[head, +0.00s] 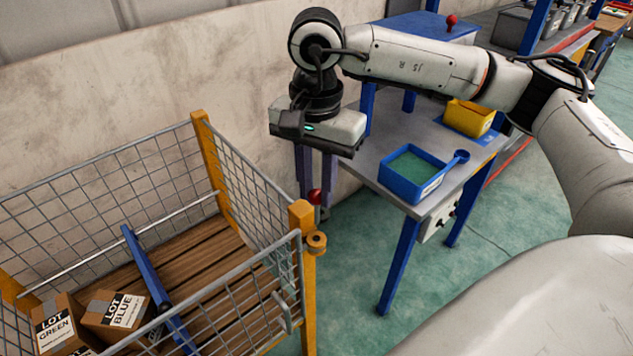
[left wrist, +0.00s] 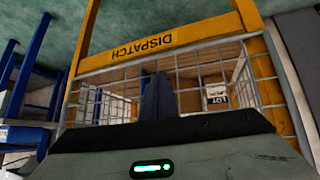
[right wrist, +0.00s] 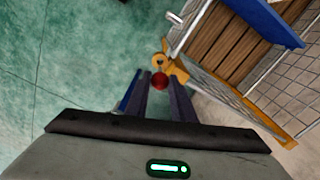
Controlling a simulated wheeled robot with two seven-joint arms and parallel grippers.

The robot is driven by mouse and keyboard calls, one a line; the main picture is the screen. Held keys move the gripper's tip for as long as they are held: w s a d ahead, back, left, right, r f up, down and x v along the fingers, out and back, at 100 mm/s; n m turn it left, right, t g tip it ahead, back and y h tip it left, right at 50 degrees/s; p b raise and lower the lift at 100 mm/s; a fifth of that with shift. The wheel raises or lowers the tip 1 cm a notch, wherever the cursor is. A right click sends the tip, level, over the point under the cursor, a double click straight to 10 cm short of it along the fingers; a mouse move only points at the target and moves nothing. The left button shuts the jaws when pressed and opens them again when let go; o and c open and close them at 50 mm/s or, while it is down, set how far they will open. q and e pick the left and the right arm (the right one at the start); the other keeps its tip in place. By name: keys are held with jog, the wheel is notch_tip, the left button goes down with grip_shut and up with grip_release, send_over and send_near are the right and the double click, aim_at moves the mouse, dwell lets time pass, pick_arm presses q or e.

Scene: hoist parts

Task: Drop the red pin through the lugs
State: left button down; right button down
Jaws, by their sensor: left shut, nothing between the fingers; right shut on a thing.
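The red pin (head: 314,196) has a round red head and hangs below my right gripper (head: 316,188), which is shut on it. In the head view it is just above and beside the yellow corner post of the mesh cage. A yellow lug with a round hole (head: 316,241) sticks out from this post, below the pin. In the right wrist view the red head (right wrist: 160,81) shows between the fingers, close to the lug ring (right wrist: 158,62). The pin's lower end is hard to make out. My left gripper (left wrist: 154,80) is shut and empty in front of the cage mesh.
The mesh cage (head: 250,200) has a wooden floor, boxes marked LOT (head: 115,310) and a blue bar (head: 150,275) across it. A grey table (head: 432,205) with a blue tray (head: 412,175) and a yellow bin (head: 468,118) stands to the right. Green floor is clear between.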

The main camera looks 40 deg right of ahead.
aim_at(316, 210)
jog(key=shift+f+b, duration=0.65)
jog(key=shift+f, duration=0.65)
jog(key=shift+f+b, duration=0.3)
jog(key=shift+f, duration=0.3)
jog(key=shift+f+b, duration=0.1)
jog(key=shift+b, duration=0.25)
jog(key=shift+f, duration=0.15)
jog(key=shift+f+b, duration=0.5)
jog(key=shift+b, duration=0.55)
jog(key=shift+f, duration=0.1)
